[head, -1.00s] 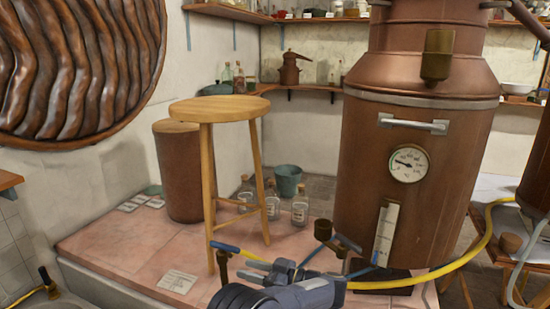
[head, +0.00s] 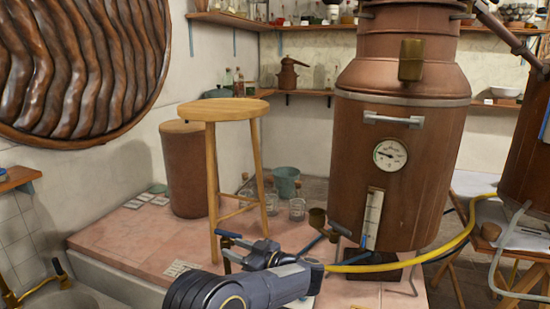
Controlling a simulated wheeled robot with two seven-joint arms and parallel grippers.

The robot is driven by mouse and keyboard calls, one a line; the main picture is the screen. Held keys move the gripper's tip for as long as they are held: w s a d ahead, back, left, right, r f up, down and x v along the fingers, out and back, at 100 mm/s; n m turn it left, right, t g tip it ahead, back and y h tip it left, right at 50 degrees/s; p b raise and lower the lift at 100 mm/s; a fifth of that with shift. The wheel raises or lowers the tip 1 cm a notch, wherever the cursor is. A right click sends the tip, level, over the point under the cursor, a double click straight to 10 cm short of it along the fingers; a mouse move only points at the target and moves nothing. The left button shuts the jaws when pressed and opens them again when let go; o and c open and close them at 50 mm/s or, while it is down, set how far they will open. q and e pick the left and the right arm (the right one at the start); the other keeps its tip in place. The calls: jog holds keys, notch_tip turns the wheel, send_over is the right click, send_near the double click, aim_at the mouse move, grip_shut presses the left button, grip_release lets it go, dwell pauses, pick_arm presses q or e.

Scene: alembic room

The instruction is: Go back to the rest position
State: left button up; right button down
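My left gripper (head: 243,251) is low in the middle of the head view, in front of the stool and left of the copper still (head: 355,195). Its fingers look spread, with no object clearly held between them. A small brass fitting with a blue lever (head: 230,235) shows at its tip; I cannot tell whether they touch. My dark forearm comes up from the bottom edge and hides part of the tiled platform. My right gripper is not in view.
A wooden stool (head: 223,109) and a brown cylinder (head: 190,180) stand on the pink tiled platform (head: 130,235). Glass vessels (head: 297,209) and a green bucket (head: 286,182) are behind. A yellow hose (head: 440,249) runs right from the still's base.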

pick_arm(q)
jog(key=w+a+r+m+t+h, duration=0.1)
jog(key=a+r+m+t+h, duration=0.1)
jog(key=a+r+t+h, duration=0.4)
jog(key=w+a+r+m+t+h, duration=0.1)
jog(key=a+r+m+h, duration=0.2)
jog(key=r, duration=0.5)
jog(key=s+m+g+h, duration=0.2)
jog(key=s+m+h, duration=0.2)
jog(key=s+h, duration=0.95)
jog(key=s+a+f+g+y, duration=0.1)
jog(key=s+f+g, duration=0.3)
jog(key=s, duration=0.5)
jog(key=s+f+m+g+y, duration=0.1)
jog(key=s+f, duration=0.5)
jog(key=s, duration=0.4)
jog(key=s+a+f+g+y, duration=0.1)
jog(key=s+f+g+y, duration=0.15)
jog(key=s+f, duration=0.45)
jog(key=s+r+p, duration=0.3)
jog(key=r+p, duration=1)
jog(key=r, duration=0.2)
jog(key=shift+d+g+h+p, duration=0.15)
jog(key=shift+g+h+p, duration=0.2)
jog(key=shift+g+h, duration=0.1)
jog(key=shift+s, duration=0.1)
